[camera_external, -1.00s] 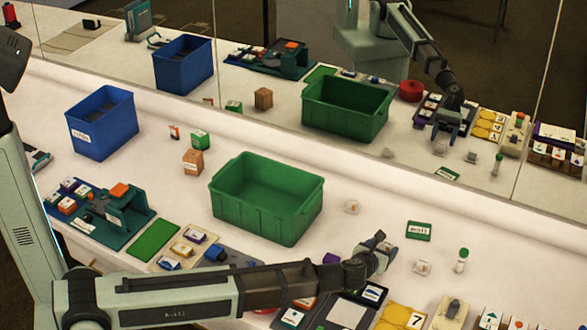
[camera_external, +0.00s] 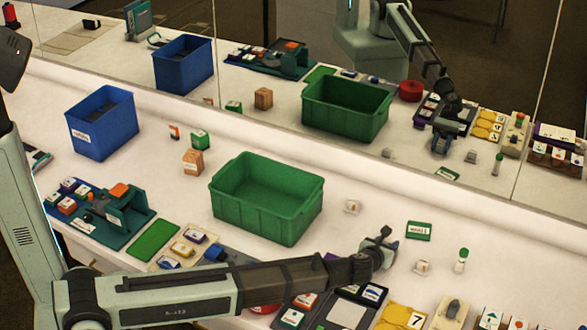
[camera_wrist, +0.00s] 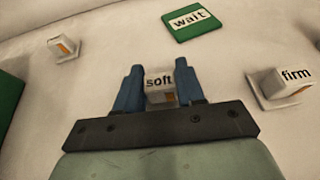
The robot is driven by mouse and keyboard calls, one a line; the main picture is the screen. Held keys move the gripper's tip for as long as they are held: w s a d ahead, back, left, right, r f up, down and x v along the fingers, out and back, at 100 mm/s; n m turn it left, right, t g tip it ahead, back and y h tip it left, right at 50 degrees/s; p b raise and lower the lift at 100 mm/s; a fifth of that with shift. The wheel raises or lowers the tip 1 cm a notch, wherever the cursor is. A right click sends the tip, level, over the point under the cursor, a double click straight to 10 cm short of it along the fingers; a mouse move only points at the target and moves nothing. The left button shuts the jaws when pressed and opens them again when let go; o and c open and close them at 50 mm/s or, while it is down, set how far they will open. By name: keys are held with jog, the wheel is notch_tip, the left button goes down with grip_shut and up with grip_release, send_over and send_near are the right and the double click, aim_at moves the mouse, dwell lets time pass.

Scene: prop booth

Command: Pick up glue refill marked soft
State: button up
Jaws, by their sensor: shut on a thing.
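The glue refill marked soft (camera_wrist: 159,82) is a small white block with an orange-brown patch, its label facing the wrist camera. It sits between the two blue fingers of my gripper (camera_wrist: 158,74), which are shut on it. In the external view my gripper (camera_external: 384,245) is low over the table, right of the green bin, and hides the refill. I cannot tell whether the refill touches the table. A similar block marked firm (camera_wrist: 285,84) stands to the right in the wrist view. Another similar block (camera_wrist: 63,48) lies to the left, its label unreadable.
A green card reading wait (camera_external: 418,231) lies just beyond my gripper. A green-capped bottle (camera_external: 461,260) stands to its right. The empty green bin (camera_external: 262,220) is left, a blue bin (camera_external: 105,140) farther left. Trays and cards crowd the front. A mirror runs along the back.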

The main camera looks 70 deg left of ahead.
jog(key=shift+c, duration=1.4)
